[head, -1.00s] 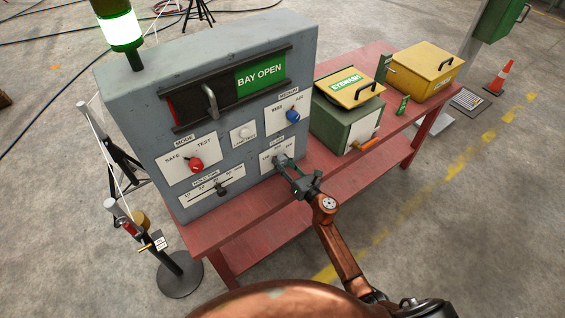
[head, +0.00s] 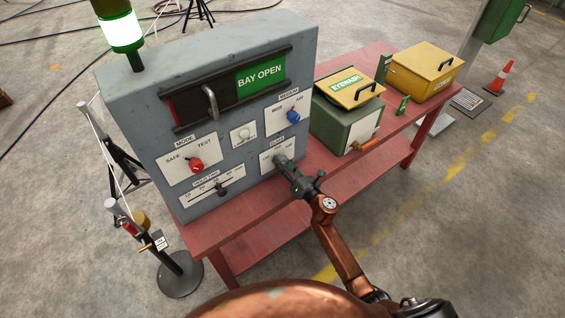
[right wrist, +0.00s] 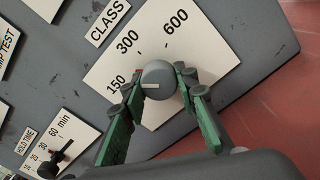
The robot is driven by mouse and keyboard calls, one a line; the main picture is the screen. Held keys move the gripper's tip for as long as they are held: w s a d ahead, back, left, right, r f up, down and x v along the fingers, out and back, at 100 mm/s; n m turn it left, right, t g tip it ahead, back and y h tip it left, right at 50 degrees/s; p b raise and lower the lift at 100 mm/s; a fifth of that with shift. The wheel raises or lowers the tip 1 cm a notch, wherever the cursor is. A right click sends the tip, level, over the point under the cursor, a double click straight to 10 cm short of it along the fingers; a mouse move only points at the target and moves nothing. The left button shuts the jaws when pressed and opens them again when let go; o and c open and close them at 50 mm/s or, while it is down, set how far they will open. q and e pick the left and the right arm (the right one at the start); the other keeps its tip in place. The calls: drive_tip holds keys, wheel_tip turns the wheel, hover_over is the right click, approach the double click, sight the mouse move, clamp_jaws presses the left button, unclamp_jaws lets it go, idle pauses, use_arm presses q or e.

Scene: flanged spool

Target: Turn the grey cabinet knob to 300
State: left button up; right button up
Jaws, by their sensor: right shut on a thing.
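The grey knob (right wrist: 158,78) sits on the white CLASS plate (right wrist: 205,60), which is marked 150, 300 and 600. Its pale pointer line points left in the right wrist view, toward the 150 side. My right gripper (right wrist: 157,86) has its green fingers on opposite sides of the knob, shut on it. In the head view my right gripper (head: 280,162) reaches the lower right of the grey cabinet (head: 215,60) and hides most of the knob. The CLASS plate (head: 265,163) shows partly there. My left gripper is not in view.
The cabinet front also carries a red MODE knob (head: 196,165), a blue MEDIUM knob (head: 293,116), a HOLD TIME slider (head: 221,188) and a door handle (head: 210,102). A green eyewash box (head: 335,125) stands right of it on the red table (head: 220,232).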

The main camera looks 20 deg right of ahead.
drive_tip(key=m+p, duration=0.1)
drive_tip(key=m, duration=0.3)
drive_tip(key=shift+r+m, duration=0.1)
drive_tip(key=shift+m, duration=0.2)
drive_tip(key=shift+a+m+p, duration=0.1)
drive_tip(key=shift+m+p, duration=0.4)
drive_tip(key=shift+m, duration=1.5)
drive_tip(key=o, duration=1.2)
drive_tip(key=shift+c, duration=0.2)
drive_tip(key=shift+s, duration=0.1)
drive_tip(key=v, duration=1.2)
